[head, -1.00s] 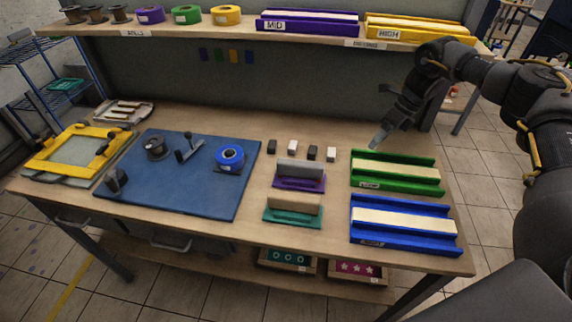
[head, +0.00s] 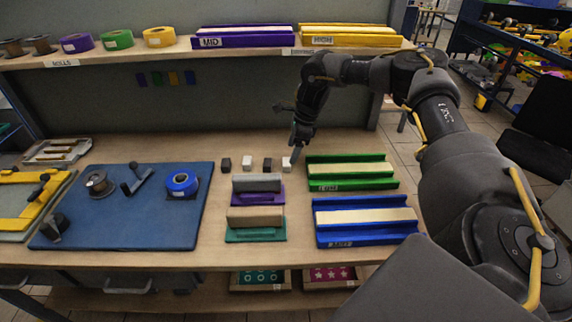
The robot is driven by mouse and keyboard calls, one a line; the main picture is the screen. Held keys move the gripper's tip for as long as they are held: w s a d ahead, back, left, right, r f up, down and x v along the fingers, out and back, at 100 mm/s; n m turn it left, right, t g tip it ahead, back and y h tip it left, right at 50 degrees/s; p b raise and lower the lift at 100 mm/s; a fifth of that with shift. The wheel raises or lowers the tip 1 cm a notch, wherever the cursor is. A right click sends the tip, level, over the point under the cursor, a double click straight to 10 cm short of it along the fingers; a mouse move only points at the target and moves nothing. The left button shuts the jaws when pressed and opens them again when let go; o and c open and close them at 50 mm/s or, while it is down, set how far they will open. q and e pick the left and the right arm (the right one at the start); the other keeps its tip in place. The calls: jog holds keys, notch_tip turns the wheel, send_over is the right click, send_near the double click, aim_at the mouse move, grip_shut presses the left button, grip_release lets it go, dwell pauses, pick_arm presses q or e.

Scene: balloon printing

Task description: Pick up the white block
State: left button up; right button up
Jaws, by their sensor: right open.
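Two small white blocks stand in a row with two dark blocks on the wooden table. One white block (head: 247,162) is second from the left and the other white block (head: 286,163) is at the right end. My right gripper (head: 295,152) points down at the right-end white block, very close to it. It is open, with no block seen lifted in it. Whether a finger touches the block is too small to tell. My left gripper is out of view.
Dark blocks (head: 226,164) (head: 267,164) stand beside the white ones. A green tray (head: 393,172) is right of the gripper, with a blue tray (head: 330,238) nearer. A purple-based squeegee (head: 273,197) lies in front. A blue board (head: 150,225) is left. A shelf (head: 180,52) runs behind.

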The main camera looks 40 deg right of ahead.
aim_at(287, 161)
jog(key=shift+f, duration=0.1)
jog(key=p+x, duration=0.1)
jog(key=x, duration=0.4)
jog(key=shift+a+p, duration=0.25)
jog(key=shift+p, duration=0.15)
jog(key=shift+c, duration=0.4)
jog(key=c, duration=1)
